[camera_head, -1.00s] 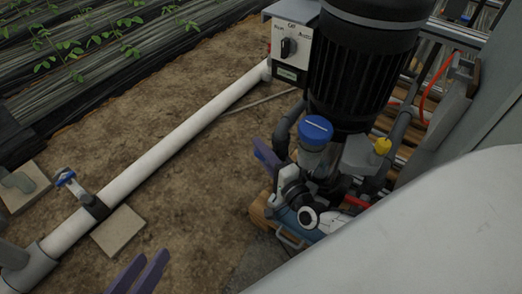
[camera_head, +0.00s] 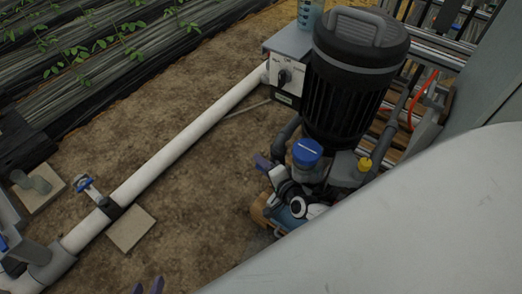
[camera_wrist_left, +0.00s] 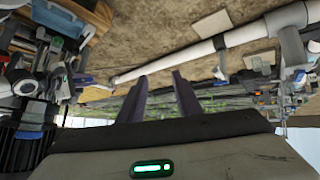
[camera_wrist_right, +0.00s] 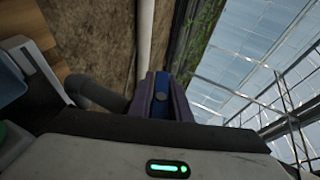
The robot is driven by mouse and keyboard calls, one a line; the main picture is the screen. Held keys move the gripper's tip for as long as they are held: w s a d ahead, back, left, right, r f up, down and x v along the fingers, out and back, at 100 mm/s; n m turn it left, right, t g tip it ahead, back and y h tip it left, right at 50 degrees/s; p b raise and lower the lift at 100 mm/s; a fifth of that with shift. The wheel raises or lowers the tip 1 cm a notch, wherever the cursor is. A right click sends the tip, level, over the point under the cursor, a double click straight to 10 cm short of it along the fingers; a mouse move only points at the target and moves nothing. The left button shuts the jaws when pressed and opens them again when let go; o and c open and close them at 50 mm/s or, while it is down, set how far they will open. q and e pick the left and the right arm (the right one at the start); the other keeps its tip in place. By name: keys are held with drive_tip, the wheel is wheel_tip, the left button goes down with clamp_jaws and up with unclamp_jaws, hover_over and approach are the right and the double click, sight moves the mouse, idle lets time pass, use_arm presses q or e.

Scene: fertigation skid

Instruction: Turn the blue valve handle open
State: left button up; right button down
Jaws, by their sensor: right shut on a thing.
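My right gripper (camera_wrist_right: 160,92) is shut on a blue handle (camera_wrist_right: 160,85) with a round bolt head, seen close up in the right wrist view. In the head view the purple fingers of my right gripper (camera_head: 263,163) show left of the pump's blue cap (camera_head: 307,152); the held handle cannot be made out there. Another blue valve handle (camera_head: 85,183) stands on the white pipe (camera_head: 165,155), away from both grippers. My left gripper (camera_head: 148,286) is at the bottom edge, and its fingers are apart and empty in the left wrist view (camera_wrist_left: 160,95).
A black pump motor (camera_head: 350,95) stands beside a grey control box (camera_head: 288,70) with a switch. A yellow cap (camera_head: 365,164) is right of the blue cap. A large pale surface fills the lower right. Bare soil (camera_head: 190,215) lies between pipe and pump.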

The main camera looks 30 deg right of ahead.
use_arm(q)
drive_tip(key=shift+s+a+r+t+y+p, duration=0.15)
drive_tip(key=shift+s+a+r+t+p, duration=0.05)
drive_tip(key=shift+a+r+p, duration=0.25)
drive_tip(key=shift+s+a+r+t+y+p, duration=0.15)
drive_tip(key=shift+s+a+r+t+p, duration=0.15)
drive_tip(key=shift+r, duration=0.2)
use_arm(e)
drive_tip(key=shift+f+g, duration=0.15)
drive_tip(key=shift+g, duration=0.35)
use_arm(q)
drive_tip(key=shift+w+d, duration=0.1)
use_arm(e)
drive_tip(key=c, duration=1.7)
unclamp_jaws()
drive_tip(key=shift+s, duration=0.1)
use_arm(q)
drive_tip(key=shift+r+p, duration=0.45)
drive_tip(key=shift+p, duration=0.7)
use_arm(e)
drive_tip(key=s, duration=1.3)
drive_tip(key=shift+s+a+r, duration=0.1)
drive_tip(key=shift+a+r, duration=0.1)
drive_tip(key=shift+a, duration=0.05)
